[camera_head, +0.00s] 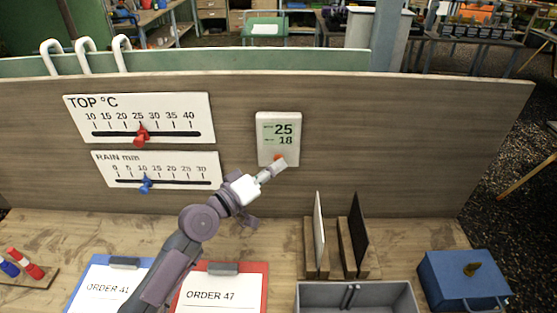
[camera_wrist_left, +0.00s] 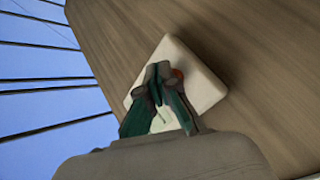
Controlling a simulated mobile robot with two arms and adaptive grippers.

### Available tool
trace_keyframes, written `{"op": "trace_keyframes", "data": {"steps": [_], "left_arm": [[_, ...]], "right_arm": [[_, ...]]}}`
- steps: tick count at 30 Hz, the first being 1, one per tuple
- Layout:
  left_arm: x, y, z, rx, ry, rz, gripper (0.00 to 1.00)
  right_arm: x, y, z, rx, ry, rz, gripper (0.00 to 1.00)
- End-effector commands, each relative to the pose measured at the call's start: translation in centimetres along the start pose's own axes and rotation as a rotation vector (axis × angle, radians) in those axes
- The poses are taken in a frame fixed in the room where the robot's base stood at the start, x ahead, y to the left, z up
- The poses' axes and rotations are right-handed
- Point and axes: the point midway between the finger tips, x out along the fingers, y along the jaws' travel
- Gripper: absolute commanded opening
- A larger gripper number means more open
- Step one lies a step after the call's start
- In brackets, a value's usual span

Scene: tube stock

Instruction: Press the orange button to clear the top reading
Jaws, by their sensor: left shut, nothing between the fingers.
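A white display unit (camera_head: 278,122) hangs on the wooden panel and reads 25 above 18. The orange button (camera_head: 279,157) is at its lower edge, partly covered by my left gripper. My left gripper (camera_head: 277,166) is shut and empty, its tip at the button; I cannot tell whether they touch. In the left wrist view the shut fingertips (camera_wrist_left: 159,71) are in front of the white unit (camera_wrist_left: 203,88). A sliver of the orange button (camera_wrist_left: 179,74) shows just right of the fingertips there. My right gripper is not in view.
The TOP °C scale (camera_head: 170,104) with a red pointer and the RAIN mm scale (camera_head: 190,159) with a blue pointer are left of the unit. Below are clipboards (camera_head: 222,268), upright boards in a rack (camera_head: 318,228), a grey tray (camera_head: 330,292) and a blue box (camera_head: 462,280).

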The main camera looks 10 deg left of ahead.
Motion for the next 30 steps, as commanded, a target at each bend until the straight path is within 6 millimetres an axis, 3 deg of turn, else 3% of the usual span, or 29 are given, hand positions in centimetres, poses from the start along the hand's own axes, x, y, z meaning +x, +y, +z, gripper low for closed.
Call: {"op": "trace_keyframes", "data": {"steps": [16, 30], "left_arm": [[0.2, -0.1, -0.2, 0.001, 0.002, 0.001, 0.00], [-1.0, 0.7, 0.6, 0.000, 0.001, 0.000, 0.00]], "right_arm": [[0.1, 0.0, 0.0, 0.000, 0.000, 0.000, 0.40], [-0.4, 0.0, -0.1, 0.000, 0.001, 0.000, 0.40]]}}
